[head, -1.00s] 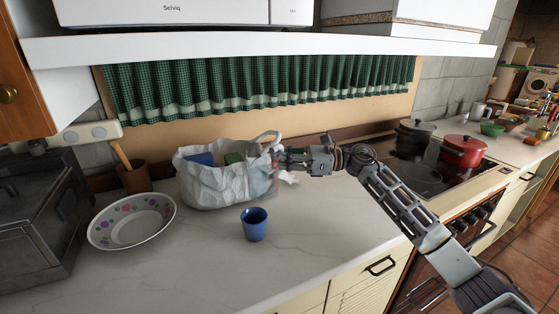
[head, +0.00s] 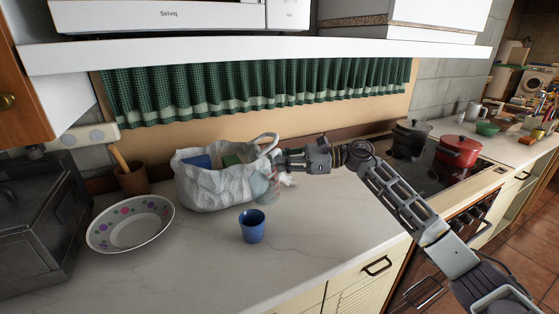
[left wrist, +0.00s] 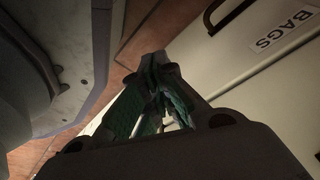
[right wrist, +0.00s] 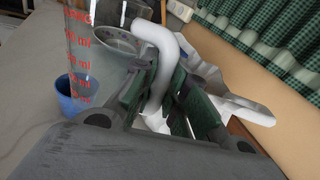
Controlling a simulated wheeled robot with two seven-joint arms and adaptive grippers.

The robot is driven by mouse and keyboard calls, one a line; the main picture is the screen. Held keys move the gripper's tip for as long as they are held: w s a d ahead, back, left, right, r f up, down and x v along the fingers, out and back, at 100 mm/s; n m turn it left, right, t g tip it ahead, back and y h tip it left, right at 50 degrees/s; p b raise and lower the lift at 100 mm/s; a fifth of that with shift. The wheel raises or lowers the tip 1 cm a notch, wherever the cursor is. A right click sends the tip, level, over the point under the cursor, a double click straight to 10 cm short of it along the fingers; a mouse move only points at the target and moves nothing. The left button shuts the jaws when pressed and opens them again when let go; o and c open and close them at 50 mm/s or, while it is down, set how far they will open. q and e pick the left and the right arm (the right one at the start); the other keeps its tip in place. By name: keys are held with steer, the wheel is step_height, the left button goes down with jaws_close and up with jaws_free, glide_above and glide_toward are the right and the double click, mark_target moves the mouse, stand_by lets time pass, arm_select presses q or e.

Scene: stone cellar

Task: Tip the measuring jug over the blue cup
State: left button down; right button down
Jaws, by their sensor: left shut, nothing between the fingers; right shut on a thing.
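The measuring jug (head: 264,187) is clear with red markings and stands out faintly against the white bag in the head view. In the right wrist view the jug (right wrist: 84,42) is at upper left, with its white handle (right wrist: 158,45) between the fingers. My right gripper (head: 284,160) is shut on that handle, above the counter; I cannot tell the jug's exact tilt. The blue cup (head: 252,227) stands upright on the counter, nearer than the jug and slightly left. The cup (right wrist: 70,98) is partly behind the jug in the right wrist view. My left gripper (left wrist: 156,65) is shut and empty.
A white bag (head: 209,190) holding things stands just left of the jug. A spotted bowl (head: 132,240) and a brown pot (head: 131,181) are farther left. The hob with a red pot (head: 459,152) is at right. The counter around the cup is clear.

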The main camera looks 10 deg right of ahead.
steer(key=shift+r, duration=0.2)
steer(key=shift+w+d+r+n+h+p, duration=0.1)
steer(key=shift+r+n+h+p, duration=0.05)
steer(key=shift+n+h+p, duration=0.2)
steer(key=shift+n, duration=0.25)
arm_select(q)
steer(key=shift+s+a+f, duration=0.6)
steer(key=shift+s+f, duration=0.2)
steer(key=shift+s, duration=0.05)
steer(key=shift+a, duration=0.25)
arm_select(e)
steer(key=shift+r+h, duration=0.2)
steer(key=shift+h, duration=0.05)
